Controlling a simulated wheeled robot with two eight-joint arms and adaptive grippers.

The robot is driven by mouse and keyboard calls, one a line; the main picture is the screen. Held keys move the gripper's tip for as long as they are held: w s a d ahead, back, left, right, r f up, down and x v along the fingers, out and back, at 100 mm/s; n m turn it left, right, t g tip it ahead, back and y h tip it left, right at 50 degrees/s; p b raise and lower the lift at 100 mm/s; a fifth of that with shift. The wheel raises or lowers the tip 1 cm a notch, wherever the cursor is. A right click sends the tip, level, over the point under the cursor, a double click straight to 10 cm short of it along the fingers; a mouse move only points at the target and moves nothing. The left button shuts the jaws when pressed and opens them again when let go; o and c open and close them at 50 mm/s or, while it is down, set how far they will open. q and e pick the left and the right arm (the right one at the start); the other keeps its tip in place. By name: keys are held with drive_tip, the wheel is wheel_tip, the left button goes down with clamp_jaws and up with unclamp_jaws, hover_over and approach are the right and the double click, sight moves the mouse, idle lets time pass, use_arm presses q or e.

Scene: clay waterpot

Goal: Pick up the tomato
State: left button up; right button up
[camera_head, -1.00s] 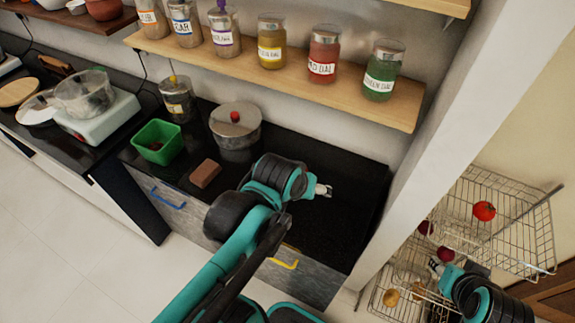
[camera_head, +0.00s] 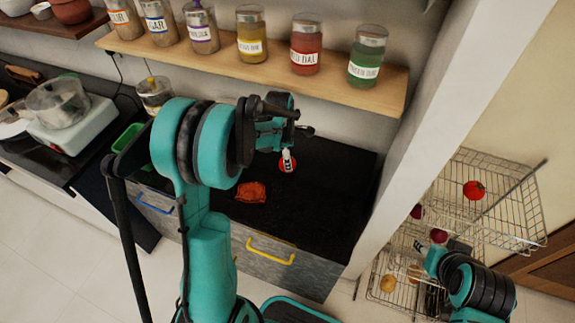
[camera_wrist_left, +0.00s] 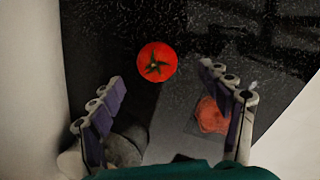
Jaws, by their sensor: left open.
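A red tomato with a green stem (camera_wrist_left: 156,62) lies on the black counter, ahead of my left gripper (camera_wrist_left: 163,112) in the left wrist view. The gripper's two padded fingers are spread apart, with nothing between them. In the head view the left gripper (camera_head: 287,152) hangs over the counter and partly covers the tomato (camera_head: 288,168). Another red, tomato-like fruit (camera_head: 473,190) sits in the upper wire basket. My right gripper (camera_head: 444,247) is by the baskets at the lower right; its fingers are too small to read.
A crumpled orange-red item (camera_head: 250,192) lies on the counter near the tomato and also shows in the wrist view (camera_wrist_left: 212,115). A shelf (camera_head: 330,88) with labelled jars runs above. A white wall edge (camera_head: 450,130) bounds the counter's right. The counter's right part is clear.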

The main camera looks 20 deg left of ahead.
use_arm(q)
drive_tip(key=f+b, duration=0.1)
drive_tip(key=f, duration=0.1)
drive_tip(key=w+f, duration=0.1)
drive_tip(key=f, duration=0.1)
drive_tip(key=f+b, duration=0.1)
drive_tip(key=f, duration=0.1)
drive_tip(key=shift+w+a+f+b, duration=0.1)
drive_tip(key=shift+w+a+b, duration=0.05)
drive_tip(key=shift+a+b, duration=0.2)
drive_tip(key=shift+d, duration=0.1)
drive_tip(key=c, duration=1.3)
